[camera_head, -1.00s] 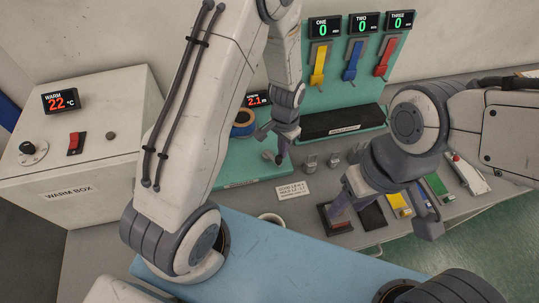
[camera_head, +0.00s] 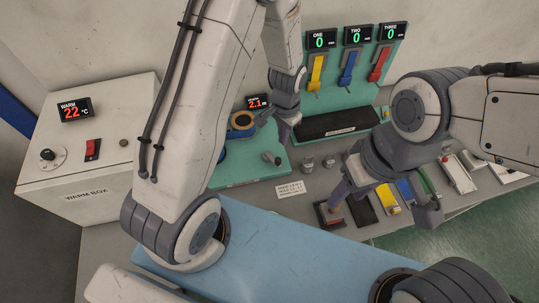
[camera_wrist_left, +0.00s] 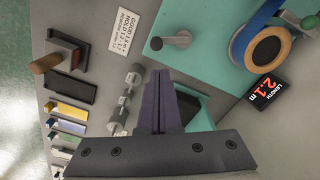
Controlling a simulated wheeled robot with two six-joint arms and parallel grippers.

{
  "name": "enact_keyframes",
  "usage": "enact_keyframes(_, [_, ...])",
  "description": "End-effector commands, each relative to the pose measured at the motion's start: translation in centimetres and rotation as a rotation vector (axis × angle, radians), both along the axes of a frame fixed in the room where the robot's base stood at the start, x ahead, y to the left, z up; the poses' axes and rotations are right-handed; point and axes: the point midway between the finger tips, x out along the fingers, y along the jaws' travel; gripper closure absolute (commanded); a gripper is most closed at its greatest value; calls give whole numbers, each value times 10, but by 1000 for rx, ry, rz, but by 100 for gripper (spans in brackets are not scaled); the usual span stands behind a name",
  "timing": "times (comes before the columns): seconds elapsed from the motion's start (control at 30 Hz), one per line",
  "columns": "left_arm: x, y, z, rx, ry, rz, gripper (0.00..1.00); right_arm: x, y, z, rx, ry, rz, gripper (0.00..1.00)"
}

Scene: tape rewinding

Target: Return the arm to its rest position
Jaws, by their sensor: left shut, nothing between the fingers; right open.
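My left gripper (camera_head: 287,130) is shut and empty. It hangs over the teal board (camera_head: 245,172), apart from the tape roll (camera_head: 241,121) and the grey peg (camera_head: 271,158). Its closed purple fingers show in the left wrist view (camera_wrist_left: 162,103), with the peg (camera_wrist_left: 172,41) and roll (camera_wrist_left: 266,47) beyond them. The length display (camera_head: 257,102) reads 2.1 m. My right gripper (camera_head: 386,203) is open over the bench's front right part, with one finger by a dark red block with a handle (camera_head: 325,214).
The warm box (camera_head: 85,150) stands at left, reading 22 °C. Yellow, blue and red levers (camera_head: 347,72) hang on the teal back panel, above a black tray (camera_head: 338,123). Small metal weights (camera_wrist_left: 126,91), a printed card (camera_head: 291,189) and several coloured blocks (camera_wrist_left: 68,113) occupy the bench.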

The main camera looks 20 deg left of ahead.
Motion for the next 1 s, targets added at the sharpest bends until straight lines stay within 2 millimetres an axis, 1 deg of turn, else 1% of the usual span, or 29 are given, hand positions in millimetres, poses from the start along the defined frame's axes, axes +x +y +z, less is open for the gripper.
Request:
enact_keyframes(0.03, [0, 0, 7, 0, 0, 0, 100, 0, 0, 6, 0, 0, 1, 50])
enact_keyframes(0.1, [0, 0, 8, 0, 0, 0, 100, 0, 0, 7, 0, 0, 1, 50])
enact_keyframes(0.6, [0, 0, 7, 0, -1, 0, 100, 0, 0, 6, 0, 0, 1, 50])
enact_keyframes(0.67, [0, -2, 8, -1, -2, -2, 100, 0, 0, 4, 0, 0, 1, 50])
enact_keyframes(0.73, [-3, -8, 13, -2, -7, -10, 100, 0, 0, -1, 0, 0, 0, 50])
enact_keyframes(0.77, [-6, -12, 16, -4, -9, -14, 100, 0, 0, -5, 0, 0, 0, 50])
enact_keyframes(0.87, [-21, -34, 34, -12, -20, -36, 100, 0, 0, -21, 0, 0, -1, 50])
enact_keyframes(0.97, [-52, -58, 55, -24, -27, -65, 100, 0, 0, -41, 0, 0, -3, 50])
enact_keyframes(1.0, [-67, -66, 63, -31, -28, -78, 100, 0, 0, -49, 0, 0, -3, 50])
